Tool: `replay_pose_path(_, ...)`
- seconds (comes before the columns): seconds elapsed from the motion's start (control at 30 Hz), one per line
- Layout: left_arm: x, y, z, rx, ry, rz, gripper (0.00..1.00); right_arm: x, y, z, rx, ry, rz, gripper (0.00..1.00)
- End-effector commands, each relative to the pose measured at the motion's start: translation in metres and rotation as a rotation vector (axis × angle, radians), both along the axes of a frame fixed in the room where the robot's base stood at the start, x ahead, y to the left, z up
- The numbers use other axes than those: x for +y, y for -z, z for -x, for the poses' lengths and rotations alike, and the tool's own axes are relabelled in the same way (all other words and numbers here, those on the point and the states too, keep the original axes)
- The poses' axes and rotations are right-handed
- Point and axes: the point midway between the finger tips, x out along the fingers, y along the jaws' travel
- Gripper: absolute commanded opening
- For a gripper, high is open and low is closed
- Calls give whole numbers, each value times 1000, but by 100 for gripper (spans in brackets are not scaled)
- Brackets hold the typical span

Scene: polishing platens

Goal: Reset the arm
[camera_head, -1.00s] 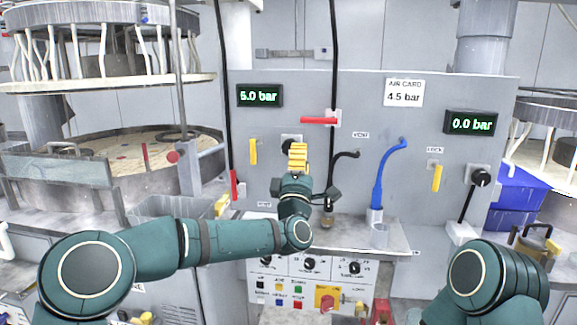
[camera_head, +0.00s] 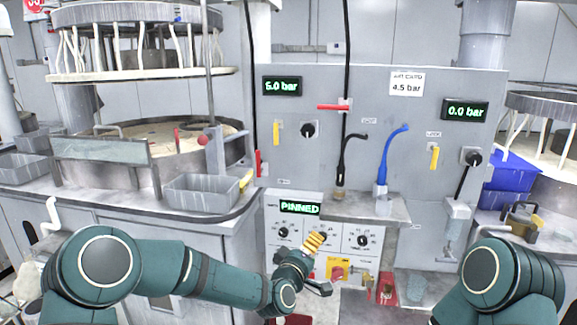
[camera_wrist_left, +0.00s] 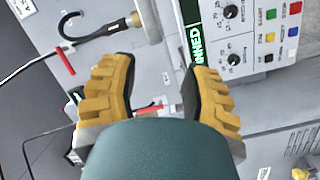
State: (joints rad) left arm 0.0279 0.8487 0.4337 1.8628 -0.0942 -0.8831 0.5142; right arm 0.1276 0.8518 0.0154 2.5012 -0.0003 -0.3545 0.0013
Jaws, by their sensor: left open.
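My left gripper (camera_head: 316,241) has yellow ridged fingers on a dark green arm that comes in from the left. It is in front of the white control box (camera_head: 282,262), below the green "PINNED" display (camera_head: 300,208). In the left wrist view its two fingers (camera_wrist_left: 163,68) stand apart with nothing held between them. The display (camera_wrist_left: 197,43) and the box's knobs show beyond the right finger there. Part of my right arm shows at the lower right of the head view; its gripper is out of view.
The grey panel (camera_head: 400,115) behind carries a black knob (camera_head: 308,130), a red lever (camera_head: 334,107), a black hose (camera_head: 350,150) and a blue hose (camera_head: 391,150). A metal shelf (camera_head: 350,207) juts out above the gripper's right. A grey tray (camera_head: 202,193) lies left.

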Motion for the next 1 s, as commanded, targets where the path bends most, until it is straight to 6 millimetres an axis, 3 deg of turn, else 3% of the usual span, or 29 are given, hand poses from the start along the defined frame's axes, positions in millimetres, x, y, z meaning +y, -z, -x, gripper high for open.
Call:
replay_pose_path(0.03,8,33,13,64,20,-72,47,0,0,1,1,0,0,47)
replay_pose_path(0.2,38,132,69,276,109,-303,47,0,-1,1,1,0,0,47)
replay_pose_path(0.37,75,209,140,483,214,-484,47,0,0,0,1,0,0,47)
replay_pose_path(0.5,108,259,213,666,325,-608,47,0,-1,1,1,0,0,47)
replay_pose_path(0.6,128,281,263,780,401,-667,47,0,0,1,1,0,0,47)
replay_pose_path(0.73,146,295,311,885,477,-709,47,0,0,1,1,0,0,47)
replay_pose_path(0.83,152,299,331,927,511,-723,47,0,0,1,1,0,0,47)
replay_pose_path(1.0,155,300,340,945,525,-729,47,0,0,1,1,0,0,47)
